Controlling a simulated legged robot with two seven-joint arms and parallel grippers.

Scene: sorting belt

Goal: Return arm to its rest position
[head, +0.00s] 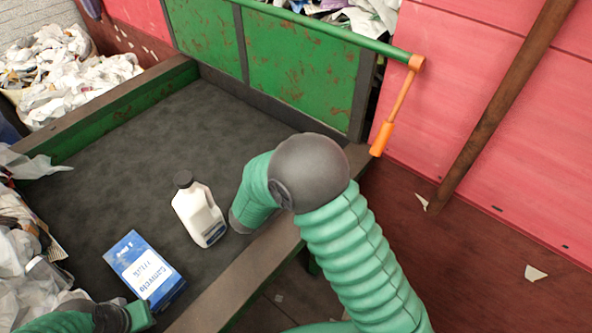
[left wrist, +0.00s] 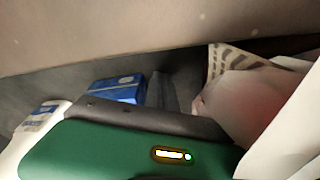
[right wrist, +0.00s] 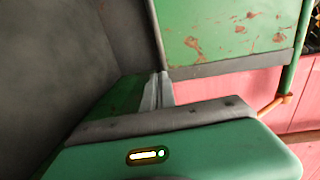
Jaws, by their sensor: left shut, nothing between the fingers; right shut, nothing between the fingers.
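My right arm (head: 345,240) reaches in from the bottom right and bends at a dark round joint above the belt's near edge. My right gripper (right wrist: 157,88) shows in the right wrist view with its fingers together and empty. My left arm is at the bottom left of the head view, near a blue box. My left gripper (left wrist: 172,88) is shut and empty in the left wrist view. The blue and white box (head: 145,270) lies on the dark belt (head: 130,165). A white jug with a dark cap (head: 200,212) stands beside it, left of my right forearm.
Piles of crumpled paper (head: 70,70) lie at the left. A green rusted panel (head: 300,75) closes the belt's far side. An orange-handled lever (head: 395,110) hangs from a green bar. A pink wall (head: 470,90) stands at the right. The belt's middle is clear.

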